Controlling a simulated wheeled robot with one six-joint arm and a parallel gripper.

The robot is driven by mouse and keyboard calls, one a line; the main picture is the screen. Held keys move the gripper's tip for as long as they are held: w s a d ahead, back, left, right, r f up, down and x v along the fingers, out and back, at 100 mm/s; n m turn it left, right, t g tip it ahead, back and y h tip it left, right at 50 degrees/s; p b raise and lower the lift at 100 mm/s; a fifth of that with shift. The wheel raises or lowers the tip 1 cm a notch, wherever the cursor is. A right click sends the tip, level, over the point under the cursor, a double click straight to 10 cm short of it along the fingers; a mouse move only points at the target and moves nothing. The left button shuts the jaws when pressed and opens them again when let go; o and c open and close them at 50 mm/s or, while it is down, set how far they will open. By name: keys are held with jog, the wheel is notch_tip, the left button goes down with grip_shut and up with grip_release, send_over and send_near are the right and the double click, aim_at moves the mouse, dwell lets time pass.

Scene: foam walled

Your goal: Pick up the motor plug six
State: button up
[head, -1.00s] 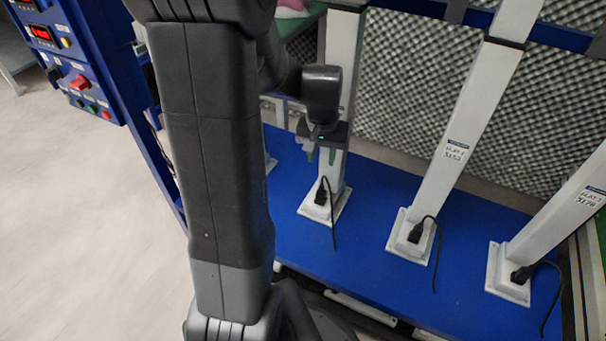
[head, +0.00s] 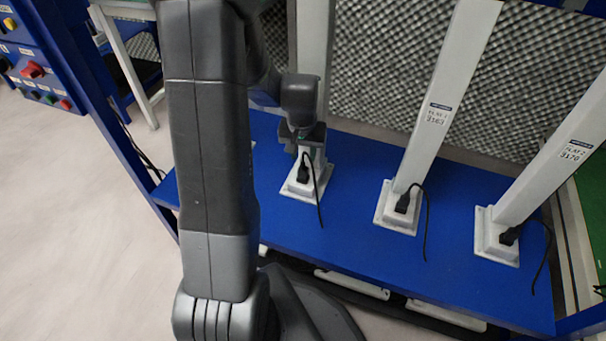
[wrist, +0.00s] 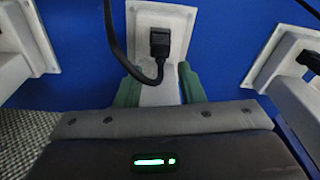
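A black plug (head: 303,172) with a black cable sits in the white base of the post below my gripper (head: 305,135). The wrist view shows this plug (wrist: 160,43) upright in the middle, its cable looping down to the left. My gripper (wrist: 158,85) is open, with its green fingers spread either side of the white post and the plug beyond their tips, not held. Two similar plugs stand to the right, a middle plug (head: 403,203) and a right plug (head: 509,236). No number six is readable, so I cannot tell which plug is named.
The posts rise from a blue platform (head: 345,228); the middle post (head: 445,95) and right post (head: 560,155) carry labels. Grey foam walls (head: 375,75) stand behind. A blue control panel (head: 35,65) is at upper left. Loose cables hang over the platform.

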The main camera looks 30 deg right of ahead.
aim_at(303, 163)
jog(key=f, duration=0.3)
jog(key=shift+w+d+f+b, duration=0.1)
jog(key=shift+w+f+b, duration=0.1)
jog(key=shift+b, duration=0.2)
jog(key=shift+r, duration=0.15)
grip_shut()
